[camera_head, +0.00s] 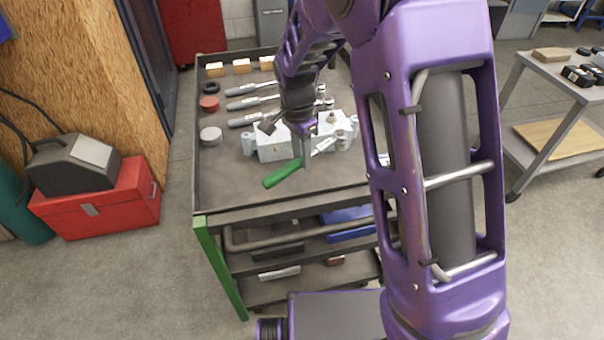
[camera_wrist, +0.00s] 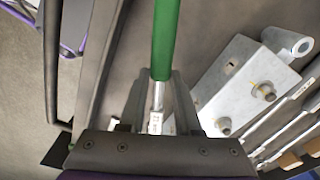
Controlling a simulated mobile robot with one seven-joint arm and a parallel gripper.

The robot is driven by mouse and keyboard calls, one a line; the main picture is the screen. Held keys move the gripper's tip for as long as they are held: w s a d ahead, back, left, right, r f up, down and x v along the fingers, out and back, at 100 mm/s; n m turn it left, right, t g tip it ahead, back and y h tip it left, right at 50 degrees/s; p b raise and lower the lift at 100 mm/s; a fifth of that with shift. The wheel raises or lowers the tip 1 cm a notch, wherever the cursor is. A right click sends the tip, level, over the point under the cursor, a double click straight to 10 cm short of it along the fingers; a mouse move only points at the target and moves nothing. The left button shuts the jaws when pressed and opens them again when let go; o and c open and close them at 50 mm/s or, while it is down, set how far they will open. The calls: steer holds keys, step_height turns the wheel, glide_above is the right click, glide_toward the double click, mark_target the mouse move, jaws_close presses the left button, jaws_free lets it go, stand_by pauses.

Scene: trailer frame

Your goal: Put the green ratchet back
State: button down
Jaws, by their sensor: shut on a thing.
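The green ratchet (camera_head: 283,173) has a green handle and a silver shaft. My gripper (camera_head: 304,150) is shut on its shaft and holds it over the front part of the cart top, in front of a grey metal bracket. In the wrist view the green handle (camera_wrist: 165,40) points up the picture, and the silver shaft runs down between the fingers of my gripper (camera_wrist: 160,95). The ratchet's head is mostly hidden by my gripper. I cannot tell exactly how high it is above the cart.
The cart top (camera_head: 222,180) has bare room at front left. The metal bracket (camera_head: 272,142) stands beside my gripper; it also shows in the wrist view (camera_wrist: 240,75). Several grey-handled ratchets (camera_head: 242,104) lie behind it. Round pieces (camera_head: 209,104) line the left edge.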

mark_target(299, 159)
steer(key=shift+f+b, duration=0.35)
steer(key=shift+f, duration=2.05)
steer(key=shift+f, duration=0.1)
steer(key=c, duration=0.6)
jaws_free()
steer(key=r, duration=0.4)
steer(key=r+p, duration=0.1)
steer(key=r, duration=0.3)
steer(key=r+p, duration=0.1)
steer(key=r, duration=0.3)
steer(key=shift+s+a+r, duration=0.1)
steer(key=shift+s+a, duration=0.1)
steer(key=shift+a, duration=0.1)
